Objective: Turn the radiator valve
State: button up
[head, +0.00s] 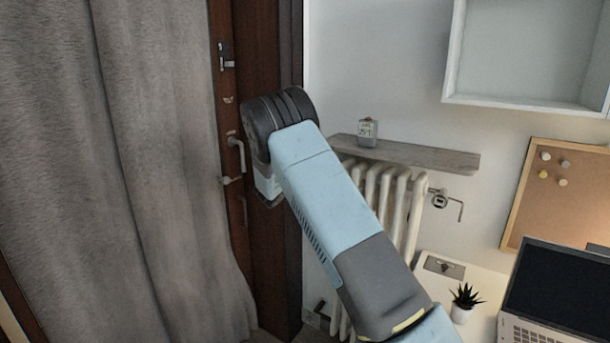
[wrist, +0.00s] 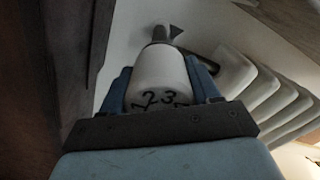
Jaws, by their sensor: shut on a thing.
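The radiator valve (wrist: 159,78) is a white, rounded knob with dark numbers, among them 2 and 3, in the wrist view. My gripper (wrist: 163,88) has its blue fingers on both sides of the knob and is shut on it. A dark stem leads from the knob toward the wall. The white ribbed radiator (head: 388,198) stands behind my arm in the head view and also shows at the right of the wrist view (wrist: 262,88). In the head view my arm hides the valve and my gripper's fingers.
A grey shelf (head: 425,157) runs above the radiator with a small device (head: 368,132) on it. A brown door (head: 262,60) and grey curtain (head: 120,170) are at left. A white desk (head: 480,283) with a plant (head: 464,301) and laptop (head: 560,290) is at right.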

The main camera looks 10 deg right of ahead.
jog(key=shift+a+f, duration=0.1)
jog(key=shift+a, duration=0.05)
jog(key=o, duration=1)
jog(key=shift+o, duration=0.2)
jog(key=v, duration=1.3)
jog(key=shift+s+a, duration=0.2)
